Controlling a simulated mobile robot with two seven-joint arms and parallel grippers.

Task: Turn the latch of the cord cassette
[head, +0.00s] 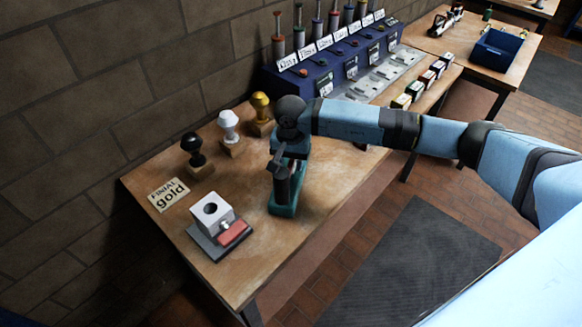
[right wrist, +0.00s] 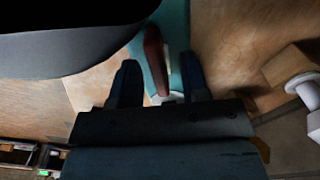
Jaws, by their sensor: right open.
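The cord cassette (head: 283,210) is a teal body standing on the near table, right of the table's middle, partly hidden under my right arm. In the right wrist view the teal body (right wrist: 176,30) shows with a dark red lever (right wrist: 154,60), which looks like its latch, and a small pale part at the lever's lower end. My right gripper (right wrist: 158,88) is open, with one dark finger on each side of the lever. I cannot tell whether the fingers touch it. My left gripper is not in view.
Black (head: 194,145), white (head: 229,125) and gold (head: 261,106) finials stand on wooden blocks at the back. A card (head: 169,194) reads "FINIAL gold". A grey block (head: 211,212) with a red handle (head: 231,233) sits at the front left. A blue rack (head: 300,78) stands beyond.

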